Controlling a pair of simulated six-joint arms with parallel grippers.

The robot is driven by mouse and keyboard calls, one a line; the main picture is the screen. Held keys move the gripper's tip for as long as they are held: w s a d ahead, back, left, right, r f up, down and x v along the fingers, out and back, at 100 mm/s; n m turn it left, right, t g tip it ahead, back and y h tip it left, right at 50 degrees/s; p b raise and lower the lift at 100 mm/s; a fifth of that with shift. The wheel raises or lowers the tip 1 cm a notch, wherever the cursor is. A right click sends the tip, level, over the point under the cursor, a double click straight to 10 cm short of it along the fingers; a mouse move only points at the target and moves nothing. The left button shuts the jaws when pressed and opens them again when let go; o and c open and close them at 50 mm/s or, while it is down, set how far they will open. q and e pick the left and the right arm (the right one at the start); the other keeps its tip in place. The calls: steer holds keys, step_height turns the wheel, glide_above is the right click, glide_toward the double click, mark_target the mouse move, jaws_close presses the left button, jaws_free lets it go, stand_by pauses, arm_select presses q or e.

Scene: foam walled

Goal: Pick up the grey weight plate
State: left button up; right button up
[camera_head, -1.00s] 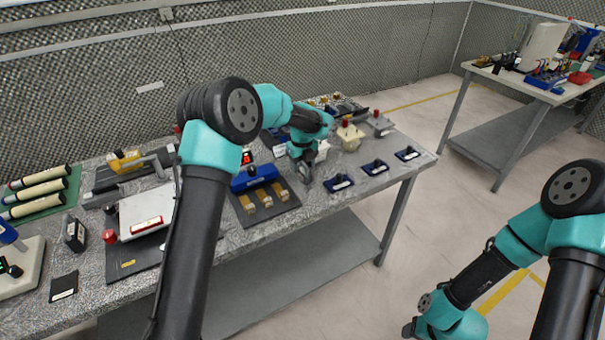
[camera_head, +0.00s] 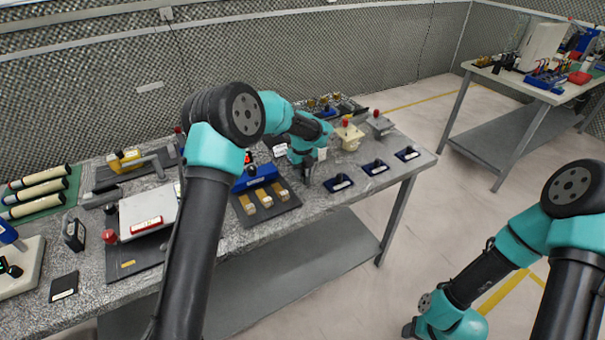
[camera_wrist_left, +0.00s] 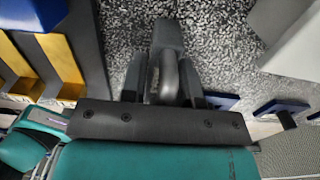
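My left gripper (camera_head: 307,184) points down over the table, just left of the row of blue plates with black knobs. In the left wrist view its two dark fingers (camera_wrist_left: 164,88) stand on either side of a grey, rounded piece (camera_wrist_left: 168,78). A darker grey block (camera_wrist_left: 167,36) shows just beyond it. These may be parts of the grey weight plate, but I cannot tell for sure. I cannot see whether the fingers press on the piece. In the head view the gripper hides this spot. My right gripper (camera_head: 410,328) is low at the bottom, over the floor, its fingers unclear.
Blue plates (camera_head: 340,183) lie right of the left gripper. A dark tray with yellowish blocks (camera_head: 265,201) and a blue block (camera_head: 254,177) stand to its left. The table's front edge is close.

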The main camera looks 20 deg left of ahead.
arm_select(q)
jaws_close()
steer(key=shift+r, duration=0.1)
steer(key=shift+r, duration=0.4)
step_height(320, 180, up, 3)
steer(key=shift+f, duration=0.15)
steer(key=s+d, duration=0.1)
steer(key=s, duration=0.4)
steer(key=s+d+r, duration=0.1)
steer(key=s+d, duration=0.1)
steer(key=s, duration=0.3)
steer(key=s+d, duration=0.1)
steer(key=s, duration=0.4)
steer(key=shift+s+d+r, duration=0.15)
steer(key=shift+s+d, duration=0.05)
